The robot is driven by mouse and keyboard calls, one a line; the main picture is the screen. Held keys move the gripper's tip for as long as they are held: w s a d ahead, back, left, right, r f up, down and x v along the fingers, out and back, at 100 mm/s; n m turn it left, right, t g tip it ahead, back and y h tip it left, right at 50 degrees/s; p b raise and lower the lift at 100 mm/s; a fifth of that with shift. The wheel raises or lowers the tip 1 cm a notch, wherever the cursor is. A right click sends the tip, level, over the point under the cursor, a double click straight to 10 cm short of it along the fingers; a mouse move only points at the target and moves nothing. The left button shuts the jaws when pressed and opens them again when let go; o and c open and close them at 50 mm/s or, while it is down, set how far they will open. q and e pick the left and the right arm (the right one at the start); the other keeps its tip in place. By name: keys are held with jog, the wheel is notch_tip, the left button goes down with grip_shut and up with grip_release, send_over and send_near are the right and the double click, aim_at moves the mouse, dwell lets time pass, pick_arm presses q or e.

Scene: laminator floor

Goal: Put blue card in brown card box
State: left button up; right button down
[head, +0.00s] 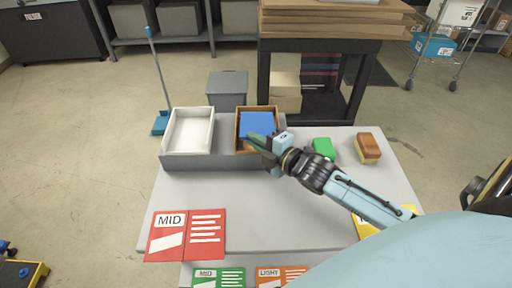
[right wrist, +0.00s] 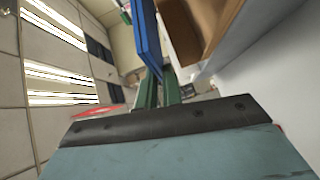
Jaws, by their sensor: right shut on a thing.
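The blue card (head: 257,124) shows over the brown card box (head: 239,143), a small open wooden-looking box at the right of a grey holder on the table. My right gripper (head: 262,143), with green fingers, reaches to the front of this box and is shut on the blue card. In the right wrist view the card (right wrist: 147,35) stands edge-on at the green fingertips (right wrist: 158,85), beside a brown wall of the box (right wrist: 180,30). I cannot tell whether the card touches the box floor. My left gripper is not in view.
A white open box (head: 190,151) fills the holder's left side. A green block (head: 323,148) and a brown-and-tan block (head: 367,148) lie to the right. A red MID card (head: 186,235) lies at the front left. The table's middle is clear.

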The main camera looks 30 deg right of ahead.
jog(key=shift+w+d+f+b, duration=0.55)
jog(key=shift+w+f+b, duration=0.15)
jog(key=shift+w+f, duration=0.2)
jog(key=shift+w+d+f+b, duration=0.55)
jog(key=shift+w+f+b, duration=0.2)
jog(key=shift+w, duration=0.2)
jog(key=c, duration=1.5)
grip_release()
jog(key=shift+s, duration=0.1)
jog(key=p+v, duration=0.1)
jog(key=v, duration=1.2)
jog(key=shift+s, duration=0.15)
jog(key=shift+s, duration=0.1)
